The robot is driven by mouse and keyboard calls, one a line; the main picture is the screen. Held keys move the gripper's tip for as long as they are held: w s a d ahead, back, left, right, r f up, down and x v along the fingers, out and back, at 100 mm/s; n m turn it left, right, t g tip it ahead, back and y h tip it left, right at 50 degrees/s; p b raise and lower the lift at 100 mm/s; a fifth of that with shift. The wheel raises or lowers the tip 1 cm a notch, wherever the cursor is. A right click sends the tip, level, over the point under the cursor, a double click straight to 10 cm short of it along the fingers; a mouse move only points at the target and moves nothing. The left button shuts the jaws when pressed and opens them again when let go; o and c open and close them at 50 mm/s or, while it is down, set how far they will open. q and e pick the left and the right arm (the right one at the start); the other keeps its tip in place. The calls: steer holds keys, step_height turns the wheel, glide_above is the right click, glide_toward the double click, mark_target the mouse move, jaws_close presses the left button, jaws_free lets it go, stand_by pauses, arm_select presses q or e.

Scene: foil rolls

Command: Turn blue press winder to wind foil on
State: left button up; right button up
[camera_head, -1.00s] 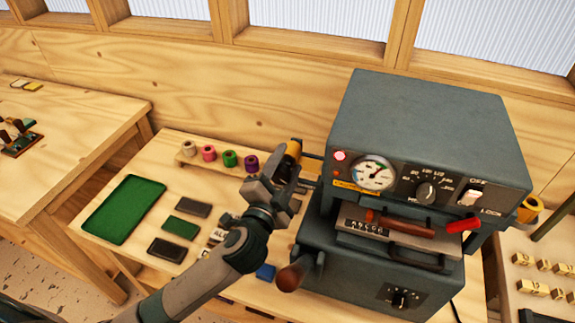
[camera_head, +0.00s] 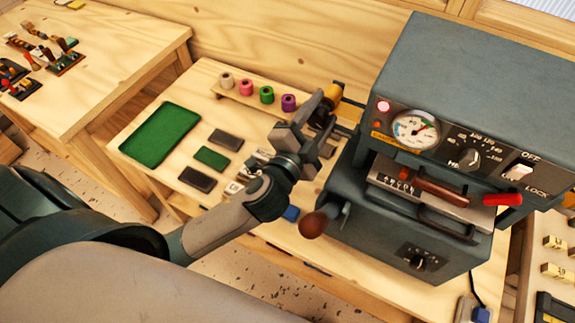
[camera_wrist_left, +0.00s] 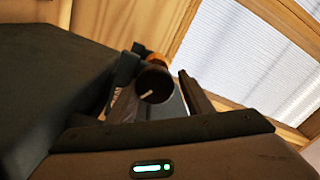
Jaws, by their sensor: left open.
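The blue-grey press (camera_head: 465,110) stands at the right in the head view. A gold foil roll (camera_head: 333,91) sits on its left side, partly covered by my gripper. In the left wrist view the winder, a dark round knob with a white mark (camera_wrist_left: 154,84), shows in front of the gold roll (camera_wrist_left: 156,58). My left gripper (camera_head: 322,106) is beside the roll. In the wrist view its open fingers (camera_wrist_left: 156,76) stand on either side of the knob. I cannot tell whether either finger touches it. My right gripper is out of view.
Loose foil rolls in white, pink, green and purple (camera_head: 288,102) stand on a strip behind my gripper. A green tray (camera_head: 160,134) and dark blocks lie to the left. The press's brown-knobbed lever (camera_head: 313,225) sticks out below my gripper.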

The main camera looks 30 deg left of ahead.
arm_select(q)
steer(key=s+f, duration=0.2)
steer(key=shift+s+d, duration=0.2)
steer(key=shift+s, duration=0.1)
steer(key=s, duration=0.1)
steer(key=s+r, duration=0.1)
steer(key=s+a, duration=0.1)
steer(key=shift+s+r, duration=0.15)
steer(key=shift+s, duration=0.2)
steer(key=shift+s+r, duration=0.25)
steer(key=shift+s, duration=0.55)
steer(key=shift+w+d+f, duration=0.1)
steer(key=shift+w+f, duration=0.05)
steer(key=shift+w, duration=0.1)
glide_toward(318, 127)
steer(key=s+r, duration=0.2)
steer(key=s, duration=0.4)
steer(key=shift+a+p, duration=0.4)
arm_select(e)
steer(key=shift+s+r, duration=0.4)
